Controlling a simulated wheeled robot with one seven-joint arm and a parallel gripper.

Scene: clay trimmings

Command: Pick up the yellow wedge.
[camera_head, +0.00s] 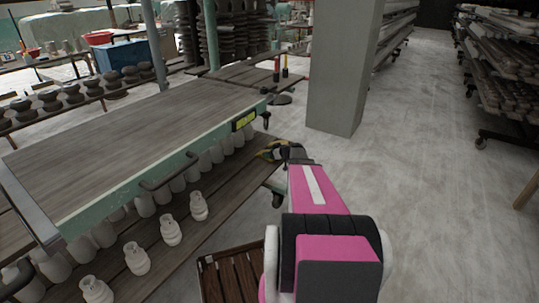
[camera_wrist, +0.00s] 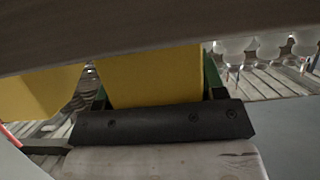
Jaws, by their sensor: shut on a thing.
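My gripper (camera_head: 272,151) reaches in at the right end of the work table, near the level of its lower shelf. It is shut on the yellow wedge, of which only a small part shows in the head view beside the dark fingers. In the wrist view the yellow wedge (camera_wrist: 152,78) is a flat yellow face just beyond the dark gripper bar, with green at its right edge. A second yellow surface (camera_wrist: 40,92) shows at the left there; I cannot tell whether it is part of the same thing. The wedge's upper part is hidden behind a dark brown edge.
The work table (camera_head: 130,135) has a bare wooden top with a green frame. White vases (camera_head: 168,230) stand on its slatted lower shelf. A wooden crate (camera_head: 203,272) sits low in front. A grey pillar (camera_head: 343,70) stands behind; the floor (camera_head: 430,150) at right is clear.

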